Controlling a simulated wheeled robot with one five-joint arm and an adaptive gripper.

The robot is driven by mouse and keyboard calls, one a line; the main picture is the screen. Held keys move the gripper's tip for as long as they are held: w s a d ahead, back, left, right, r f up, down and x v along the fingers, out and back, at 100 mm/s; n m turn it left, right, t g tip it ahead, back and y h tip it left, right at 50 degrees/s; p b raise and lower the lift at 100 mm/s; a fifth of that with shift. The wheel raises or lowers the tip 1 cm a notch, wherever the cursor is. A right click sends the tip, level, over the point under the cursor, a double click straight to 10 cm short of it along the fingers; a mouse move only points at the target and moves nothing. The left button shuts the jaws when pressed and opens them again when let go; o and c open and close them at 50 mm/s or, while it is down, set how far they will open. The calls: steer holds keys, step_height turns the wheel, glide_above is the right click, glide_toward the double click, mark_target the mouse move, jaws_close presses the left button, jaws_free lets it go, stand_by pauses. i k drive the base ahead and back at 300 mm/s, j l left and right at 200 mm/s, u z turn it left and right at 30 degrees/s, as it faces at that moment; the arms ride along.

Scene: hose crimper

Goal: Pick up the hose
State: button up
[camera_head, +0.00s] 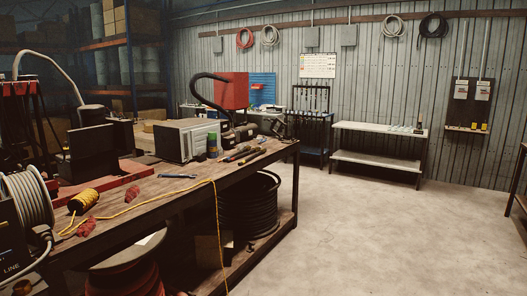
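Several hoses show, and I cannot tell which one the task means. A short thick black hose (194,92) arches above the wooden workbench (145,205), in front of a red panel (231,90); its lower end is near dark tools at the bench's far end. A large coil of black hose (249,208) sits on the shelf under the bench. A pale hose is wound on a reel (30,200) at the left edge. Red, pale and black coils hang on the back wall, such as the black one (433,25). My gripper is not in view.
The bench carries a grey box (185,140), a yellow cord spool (83,201), red-handled tools and a blue-handled tool (177,176). A yellow cord hangs over its front edge. A pale table (380,133) stands at the back wall. The floor (390,225) right of the bench is clear.

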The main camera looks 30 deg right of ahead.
mark_target(262, 150)
steer(key=i+l+z, duration=0.1)
steer(key=i+l, duration=0.25)
steer(key=i+l+z, duration=0.1)
steer(key=i+l, duration=0.15)
steer(key=i, duration=0.2)
steer(key=i+l+z, duration=0.1)
steer(key=i+l, duration=0.15)
steer(key=i, duration=0.2)
steer(key=i+l+z, duration=0.15)
steer(key=i, duration=0.3)
steer(key=i+l+z, duration=0.1)
steer(key=i+l, duration=0.2)
steer(key=i, duration=0.1)
